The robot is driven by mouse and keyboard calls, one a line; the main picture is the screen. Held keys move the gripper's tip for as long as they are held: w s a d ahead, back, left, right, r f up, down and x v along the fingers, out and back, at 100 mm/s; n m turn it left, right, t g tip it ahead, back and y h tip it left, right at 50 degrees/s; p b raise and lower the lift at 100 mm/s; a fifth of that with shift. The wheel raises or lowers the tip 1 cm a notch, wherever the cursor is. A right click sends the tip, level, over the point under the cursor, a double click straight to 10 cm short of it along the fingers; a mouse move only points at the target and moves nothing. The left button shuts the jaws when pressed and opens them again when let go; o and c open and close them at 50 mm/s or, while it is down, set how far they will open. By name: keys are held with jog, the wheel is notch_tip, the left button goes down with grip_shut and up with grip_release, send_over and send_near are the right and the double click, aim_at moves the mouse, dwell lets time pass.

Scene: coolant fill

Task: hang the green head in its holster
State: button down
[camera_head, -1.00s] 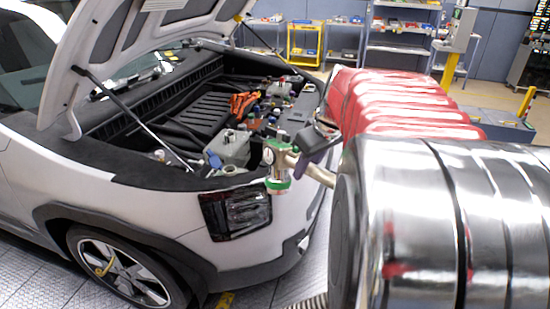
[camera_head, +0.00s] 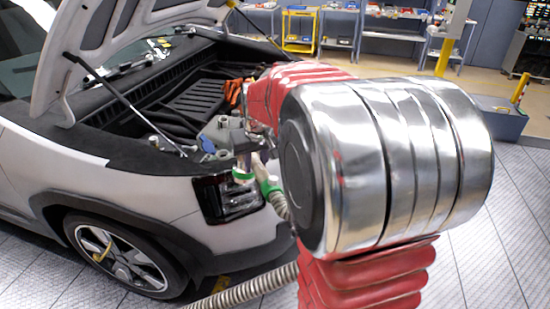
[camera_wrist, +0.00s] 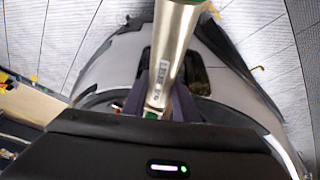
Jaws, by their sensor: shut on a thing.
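The green head (camera_head: 243,172) is a metallic nozzle with green rings, at the car's front corner above the headlamp. A ribbed grey hose (camera_head: 243,288) runs from it down behind my arm. My gripper (camera_head: 238,138) is small and partly hidden by my arm in the head view. In the wrist view, the two dark purple fingers of my gripper (camera_wrist: 160,102) are shut around the silver body of the green head (camera_wrist: 176,45), which carries a printed label. I cannot make out the holster in either view.
The white car (camera_head: 150,185) stands at left, its bonnet (camera_head: 120,30) raised on a strut over the open engine bay (camera_head: 195,105). A yellow post (camera_head: 445,55) and a low grey-blue box (camera_head: 497,118) stand at right. Shelves line the back. Tiled floor is clear at lower right.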

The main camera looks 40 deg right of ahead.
jog(key=w+a+f+n, duration=0.1)
jog(key=w+a+f, duration=0.2)
jog(key=a, duration=0.7)
jog(key=w+a+f+n+y, duration=0.1)
jog(key=w+a+f+n, duration=0.1)
jog(key=a, duration=0.9)
jog(key=x, duration=0.2)
jog(key=shift+w+a+f, duration=0.15)
jog(key=shift+w+f, duration=0.05)
jog(key=shift+a, duration=0.1)
